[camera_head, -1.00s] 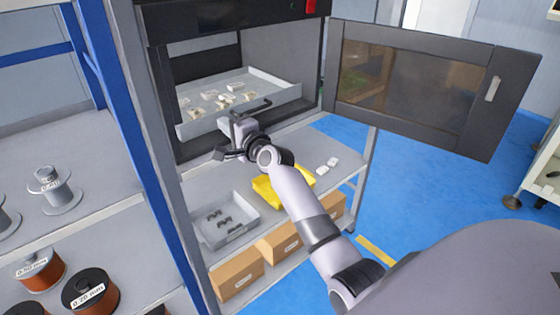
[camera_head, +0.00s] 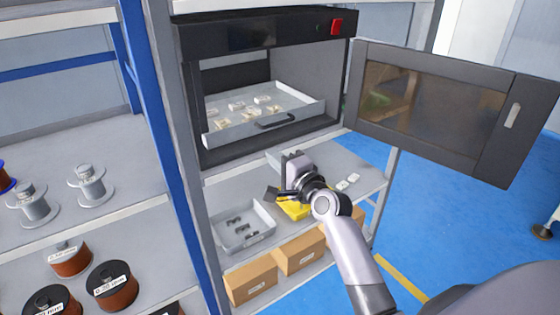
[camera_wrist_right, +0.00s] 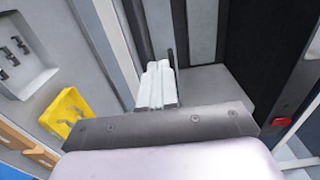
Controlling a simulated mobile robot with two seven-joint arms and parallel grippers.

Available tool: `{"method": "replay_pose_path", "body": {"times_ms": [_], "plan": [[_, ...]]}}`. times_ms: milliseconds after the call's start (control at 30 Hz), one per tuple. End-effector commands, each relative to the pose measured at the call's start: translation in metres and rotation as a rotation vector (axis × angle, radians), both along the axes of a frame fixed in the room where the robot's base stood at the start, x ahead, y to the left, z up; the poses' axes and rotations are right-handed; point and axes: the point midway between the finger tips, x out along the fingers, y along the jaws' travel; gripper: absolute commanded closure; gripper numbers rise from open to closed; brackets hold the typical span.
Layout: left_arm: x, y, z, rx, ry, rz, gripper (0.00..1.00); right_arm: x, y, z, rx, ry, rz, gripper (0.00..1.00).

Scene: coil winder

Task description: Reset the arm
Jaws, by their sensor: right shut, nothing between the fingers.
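My right gripper (camera_head: 283,194) is in front of the open cabinet, below the tray handle and above the shelf. Its fingers point left in the head view and are shut with nothing between them. In the right wrist view the closed fingers (camera_wrist_right: 157,85) show as a pale pair in the middle. My right arm (camera_head: 352,250) reaches up from the lower right. My left gripper is in neither view.
The cabinet door (camera_head: 445,110) stands open to the right. A pulled-out tray (camera_head: 290,117) holds several small pale parts. Below are a grey bin (camera_head: 262,233), a yellow bin (camera_head: 293,210) and cardboard boxes (camera_head: 250,283). Wire spools (camera_head: 112,285) stand on the left rack.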

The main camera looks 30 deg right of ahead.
Motion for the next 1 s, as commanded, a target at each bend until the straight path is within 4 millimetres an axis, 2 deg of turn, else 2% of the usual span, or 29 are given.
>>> {"method": "replay_pose_path", "body": {"times_ms": [133,467,567,667,800,867,1000], "plan": [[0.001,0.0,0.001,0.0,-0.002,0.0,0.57,-0.012,-0.001,0.0,0.001,0.0,0.0,1.0],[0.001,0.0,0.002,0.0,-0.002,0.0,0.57,-0.02,0.0,-0.006,-0.023,0.011,0.001,1.0],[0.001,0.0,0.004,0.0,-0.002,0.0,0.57,-0.031,0.005,-0.027,-0.127,0.05,0.007,1.0],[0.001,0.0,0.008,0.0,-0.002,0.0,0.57,-0.056,0.014,-0.064,-0.322,0.117,0.032,1.0],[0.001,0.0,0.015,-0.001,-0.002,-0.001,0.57,-0.107,0.03,-0.121,-0.666,0.213,0.113,1.0],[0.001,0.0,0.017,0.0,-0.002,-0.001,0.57,-0.132,0.038,-0.142,-0.811,0.245,0.163,1.0],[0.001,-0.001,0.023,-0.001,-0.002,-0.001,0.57,-0.194,0.056,-0.185,-1.128,0.293,0.309,1.0]]}}
